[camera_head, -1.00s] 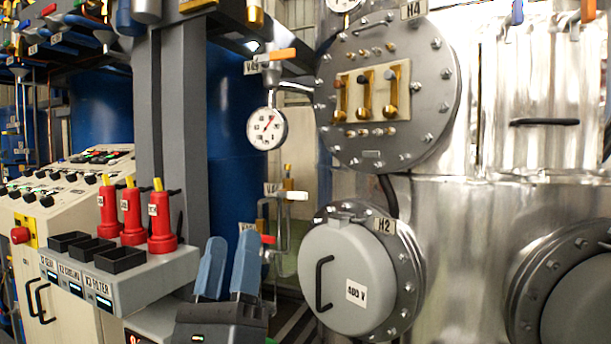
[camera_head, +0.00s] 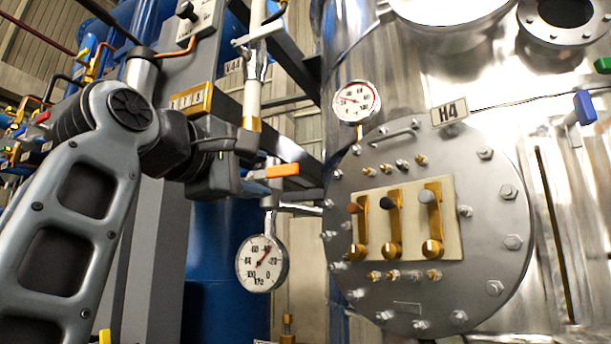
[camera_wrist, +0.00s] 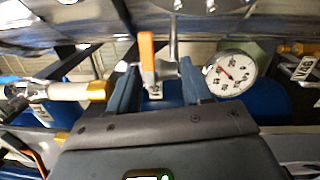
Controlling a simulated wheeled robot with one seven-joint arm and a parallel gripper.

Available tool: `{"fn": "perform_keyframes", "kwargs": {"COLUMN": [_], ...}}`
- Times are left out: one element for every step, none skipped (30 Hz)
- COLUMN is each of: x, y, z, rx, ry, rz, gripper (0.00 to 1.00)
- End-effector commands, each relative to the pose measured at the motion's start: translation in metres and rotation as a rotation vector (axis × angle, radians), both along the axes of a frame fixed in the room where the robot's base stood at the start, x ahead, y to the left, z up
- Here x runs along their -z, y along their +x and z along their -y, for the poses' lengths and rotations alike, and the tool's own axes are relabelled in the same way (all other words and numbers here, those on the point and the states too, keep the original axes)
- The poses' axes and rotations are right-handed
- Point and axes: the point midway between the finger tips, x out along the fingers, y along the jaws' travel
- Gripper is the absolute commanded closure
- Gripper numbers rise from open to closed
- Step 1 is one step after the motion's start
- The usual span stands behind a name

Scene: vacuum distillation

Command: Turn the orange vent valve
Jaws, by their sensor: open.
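The orange vent valve handle (camera_head: 276,171) sticks out sideways above a round white gauge, near the middle of the head view. In the wrist view the orange handle (camera_wrist: 147,60) stands between the two blue fingers of my gripper (camera_wrist: 158,90). The fingers are open, one on each side of the handle, with gaps visible. In the head view my gripper (camera_head: 245,185) is at the left end of the handle, and its fingers are mostly hidden by the wrist. The valve's own body is partly hidden behind my gripper.
The white gauge (camera_head: 262,264) hangs just below the valve and also shows in the wrist view (camera_wrist: 231,73). A large bolted flange (camera_head: 480,210) labelled H4 is to the right. A white pipe with a brass collar (camera_head: 253,90) rises above the valve.

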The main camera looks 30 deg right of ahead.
Motion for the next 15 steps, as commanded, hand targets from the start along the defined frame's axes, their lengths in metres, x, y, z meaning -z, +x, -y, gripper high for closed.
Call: {"fn": "perform_keyframes", "kwargs": {"x": [-0.012, -0.016, -0.02, -0.023, -0.025, -0.026, -0.027, -0.028, -0.028, -0.028, -0.028, -0.028, -0.029, -0.029, -0.029], "y": [0.0, 0.0, 0.0, 0.001, 0.001, 0.001, 0.002, 0.003, 0.005, 0.007, 0.009, 0.012, 0.015, 0.017, 0.021], "z": [-0.003, -0.004, -0.005, -0.006, -0.007, -0.007, -0.006, -0.005, -0.002, 0.001, 0.004, 0.009, 0.013, 0.017, 0.022], "rx": [-0.025, -0.036, -0.049, -0.057, -0.062, -0.066, -0.068, -0.069, -0.069, -0.068, -0.067, -0.066, -0.066, -0.066, -0.065], "ry": [0.046, 0.07, 0.092, 0.106, 0.117, 0.125, 0.131, 0.133, 0.134, 0.133, 0.132, 0.132, 0.131, 0.131, 0.131], "rz": [0.026, 0.038, 0.05, 0.057, 0.063, 0.068, 0.071, 0.072, 0.072, 0.071, 0.072, 0.071, 0.071, 0.071, 0.071], "gripper": [0.51, 0.51, 0.51, 0.51, 0.51, 0.51, 0.51, 0.51, 0.51, 0.51, 0.51, 0.51, 0.51, 0.51, 0.51]}}
